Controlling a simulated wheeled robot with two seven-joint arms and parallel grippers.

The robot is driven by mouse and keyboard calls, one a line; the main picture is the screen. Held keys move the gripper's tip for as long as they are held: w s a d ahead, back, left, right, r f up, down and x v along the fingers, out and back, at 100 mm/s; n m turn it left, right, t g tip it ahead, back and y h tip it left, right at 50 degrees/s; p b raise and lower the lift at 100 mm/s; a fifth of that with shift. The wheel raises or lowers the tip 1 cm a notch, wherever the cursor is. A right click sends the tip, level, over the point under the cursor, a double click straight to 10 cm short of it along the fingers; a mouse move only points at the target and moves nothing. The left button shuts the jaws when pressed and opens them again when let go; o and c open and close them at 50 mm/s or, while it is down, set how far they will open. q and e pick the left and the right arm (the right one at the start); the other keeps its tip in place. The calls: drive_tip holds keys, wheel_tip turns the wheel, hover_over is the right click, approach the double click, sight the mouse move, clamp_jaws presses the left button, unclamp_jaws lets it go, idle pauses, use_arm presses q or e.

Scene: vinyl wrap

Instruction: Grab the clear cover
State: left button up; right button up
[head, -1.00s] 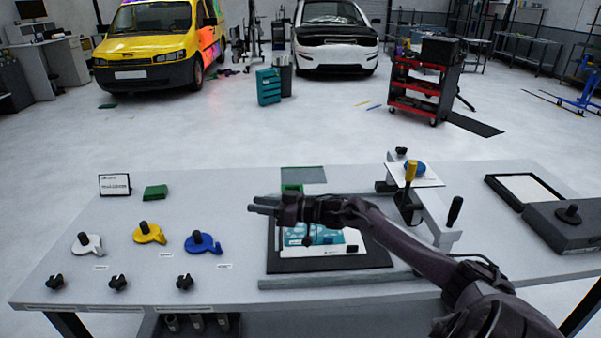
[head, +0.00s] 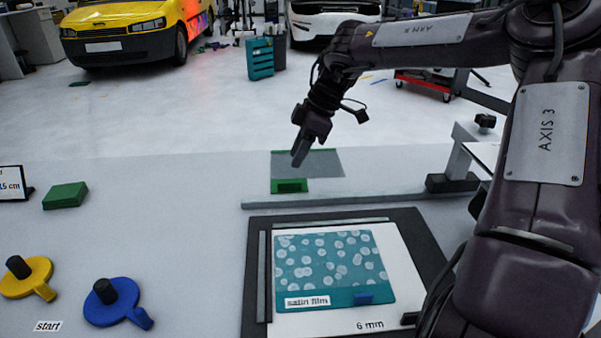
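A flat, greyish see-through sheet (head: 325,164), which looks like the clear cover, lies at the back of the table. A green edge shows along its far side, and a green piece (head: 290,186) with a dark slot sits at its near left. My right gripper (head: 299,155) points down over the left part of the sheet. Its fingers show nearly edge-on, so I cannot tell their gap or whether they touch the sheet. My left gripper is not in view.
A dark mat (head: 258,222) holds a white board with teal patterned film (head: 330,262) marked "satin film". A grey bar (head: 340,201) lies between mat and sheet. A green block (head: 65,195), a yellow disc (head: 27,278) and a blue disc (head: 112,303) are at left.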

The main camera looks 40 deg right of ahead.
sight(287, 178)
drive_tip(key=shift+x, duration=0.8)
drive_tip(key=x, duration=0.6)
drive_tip(key=shift+d+f, duration=0.15)
drive_tip(key=shift+f, duration=0.2)
drive_tip(key=shift+r, duration=0.1)
clamp_jaws()
